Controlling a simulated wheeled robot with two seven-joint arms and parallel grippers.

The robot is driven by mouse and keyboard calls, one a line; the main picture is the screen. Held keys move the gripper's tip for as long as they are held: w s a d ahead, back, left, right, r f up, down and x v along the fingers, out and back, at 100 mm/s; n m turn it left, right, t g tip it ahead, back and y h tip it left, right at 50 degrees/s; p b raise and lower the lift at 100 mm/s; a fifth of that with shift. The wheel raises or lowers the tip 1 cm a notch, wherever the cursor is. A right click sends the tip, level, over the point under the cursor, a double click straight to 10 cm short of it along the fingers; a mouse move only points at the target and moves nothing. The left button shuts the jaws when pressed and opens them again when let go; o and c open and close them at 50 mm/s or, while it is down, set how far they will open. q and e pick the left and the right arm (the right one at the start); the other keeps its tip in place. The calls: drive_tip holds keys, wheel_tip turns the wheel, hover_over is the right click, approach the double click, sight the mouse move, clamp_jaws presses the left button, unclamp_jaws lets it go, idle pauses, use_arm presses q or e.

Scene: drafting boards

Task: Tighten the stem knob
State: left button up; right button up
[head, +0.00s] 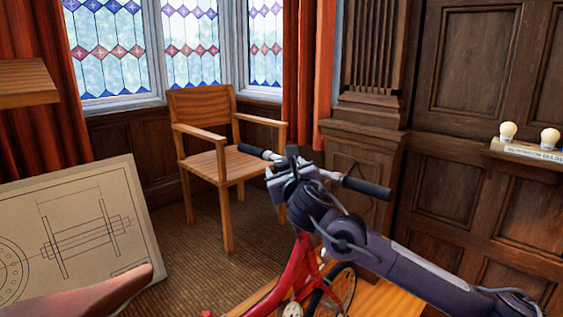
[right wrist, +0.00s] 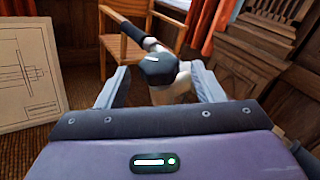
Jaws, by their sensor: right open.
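The stem knob (right wrist: 160,68) is a dark, faceted knob with a short white mark on top, on a pale stem in the right wrist view. My right gripper (right wrist: 159,80) is open, with one pale finger to each side of the knob; I cannot tell whether either touches it. In the head view the right gripper (head: 281,174) is at the middle of the handlebar and largely hides the knob. The handlebar has dark grips, one far (head: 262,155) and one near (head: 366,188). It belongs to a red bicycle (head: 302,264). My left gripper is not in view.
A wooden armchair (head: 222,160) stands behind the bicycle. A drafting board with a drawing (head: 92,205) leans at left. A rounded reddish-brown shape (head: 90,296) fills the lower left. A small shelf with bulbs (head: 527,150) is on the right wall.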

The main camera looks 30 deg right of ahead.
sight(281, 162)
drive_tip(key=p+x, duration=0.1)
drive_tip(key=x, duration=0.4)
